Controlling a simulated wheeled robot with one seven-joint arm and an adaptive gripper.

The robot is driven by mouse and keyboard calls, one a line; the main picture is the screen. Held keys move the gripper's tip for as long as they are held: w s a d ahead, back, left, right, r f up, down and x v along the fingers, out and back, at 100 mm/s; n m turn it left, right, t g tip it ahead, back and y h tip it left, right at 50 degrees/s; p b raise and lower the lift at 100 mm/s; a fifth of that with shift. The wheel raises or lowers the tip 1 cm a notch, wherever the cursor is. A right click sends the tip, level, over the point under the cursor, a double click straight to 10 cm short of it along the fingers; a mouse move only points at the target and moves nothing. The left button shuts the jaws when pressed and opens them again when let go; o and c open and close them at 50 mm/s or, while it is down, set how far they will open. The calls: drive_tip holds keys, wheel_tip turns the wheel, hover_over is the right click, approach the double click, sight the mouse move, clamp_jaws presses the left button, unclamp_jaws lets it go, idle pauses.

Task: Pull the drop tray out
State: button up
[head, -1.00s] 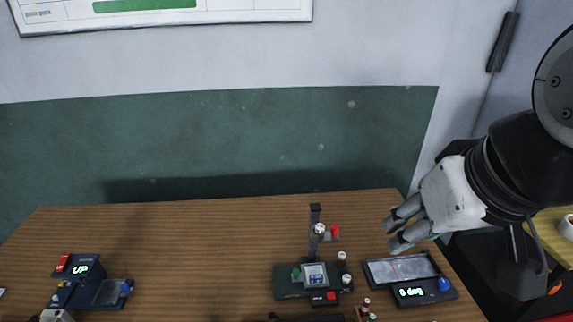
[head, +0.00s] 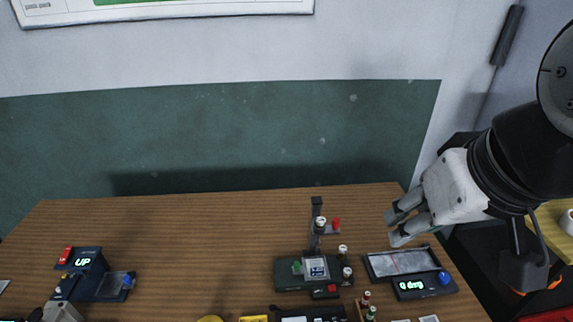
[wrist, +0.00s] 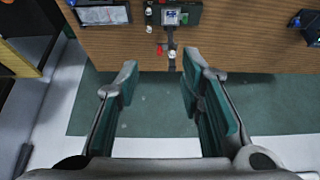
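My gripper (head: 398,228) hangs at the right of the head view, above the table's back right corner. In the wrist view its two green-padded fingers (wrist: 158,80) are spread apart with nothing between them. No part is clearly marked as the drop tray. A dark unit with a shallow grey tray (head: 402,262), a "0 deg" display and a blue knob (head: 444,278) lies below and near the gripper. The gripper touches neither.
A dark stand (head: 318,240) with a small screen, a post and several knobs stands centre right on the wooden table (head: 200,235). Small bottles (head: 366,303) and a yellow block (head: 253,319) lie at the front. The table's middle left is clear. A green-and-white wall is behind.

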drive_tip(key=shift+o, duration=0.4)
drive_tip(key=shift+w, duration=0.1)
drive_tip(key=n+g+h+b, duration=0.3)
drive_tip(key=n+g+b, duration=0.4)
drive_tip(key=b, duration=0.3)
hover_over(296, 264)
wheel_tip(296, 264, down, 22)
drive_tip(key=f, duration=0.1)
drive_tip(key=w+a+f+n+g+b, duration=0.2)
drive_tip(key=w+a+f, duration=0.2)
drive_tip(key=f, duration=0.6)
drive_tip(key=x, duration=0.6)
drive_tip(key=p+x, duration=0.1)
drive_tip(key=x, duration=0.6)
drive_tip(key=shift+w+d+f, duration=0.1)
drive_tip(key=shift+d+f, duration=0.15)
drive_tip(key=shift+d, duration=0.05)
clamp_jaws()
